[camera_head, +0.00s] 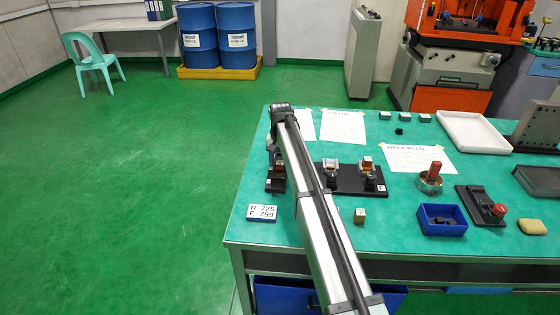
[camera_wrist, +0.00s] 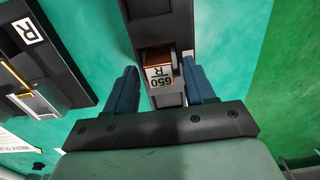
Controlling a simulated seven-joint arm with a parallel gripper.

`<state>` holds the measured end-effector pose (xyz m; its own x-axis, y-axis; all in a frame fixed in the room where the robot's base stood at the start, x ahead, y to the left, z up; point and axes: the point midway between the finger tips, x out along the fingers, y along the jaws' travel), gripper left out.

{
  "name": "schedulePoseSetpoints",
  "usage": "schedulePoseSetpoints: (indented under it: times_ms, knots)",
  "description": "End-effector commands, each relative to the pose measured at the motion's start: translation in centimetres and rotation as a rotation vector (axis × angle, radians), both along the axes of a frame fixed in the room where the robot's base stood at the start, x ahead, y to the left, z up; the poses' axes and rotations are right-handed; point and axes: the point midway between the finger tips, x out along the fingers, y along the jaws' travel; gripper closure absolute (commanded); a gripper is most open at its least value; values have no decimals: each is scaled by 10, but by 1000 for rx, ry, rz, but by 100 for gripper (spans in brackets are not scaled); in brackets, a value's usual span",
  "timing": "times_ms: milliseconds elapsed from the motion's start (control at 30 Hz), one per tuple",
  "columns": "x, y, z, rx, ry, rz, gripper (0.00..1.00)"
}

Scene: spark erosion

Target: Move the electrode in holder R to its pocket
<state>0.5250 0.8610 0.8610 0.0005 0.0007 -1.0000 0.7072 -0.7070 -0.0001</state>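My gripper (camera_wrist: 160,82) has its two blue fingers apart in the wrist view. Between them is a copper electrode (camera_wrist: 158,57) with a white tag reading "650 R", upside down. Slim gaps show between it and the fingers. It is at a dark block (camera_wrist: 158,22); in the head view this block (camera_head: 275,186) is at the table's left edge, partly behind my arm. The black rack (camera_head: 348,180) to its right bears two silver holders, with an F label at its right end. In the wrist view the rack's R end (camera_wrist: 28,32) shows, with a silver holder (camera_wrist: 38,103) beside it.
A card (camera_head: 262,212) reads "R 725, F 759". A small brass-coloured block (camera_head: 360,216), a blue bin (camera_head: 441,220), a metal cup with a red-handled piece (camera_head: 430,178) and a black fixture with a red knob (camera_head: 485,208) stand to the right. A white tray (camera_head: 474,133) is behind.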

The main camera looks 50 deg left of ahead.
Motion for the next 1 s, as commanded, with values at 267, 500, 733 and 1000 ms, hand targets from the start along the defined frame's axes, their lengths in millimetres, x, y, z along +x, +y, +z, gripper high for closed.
schedulePoseSetpoints:
  times_ms: [267, 500, 733, 1000]
  knots:
    - [0, 0, -1, -1, 1, 0, 39]
    - [0, 0, 14, 0, 0, 0, 39]
    - [0, 1, 56, 1, -1, 0, 39]
    - [0, 1, 107, 1, -1, 0, 39]
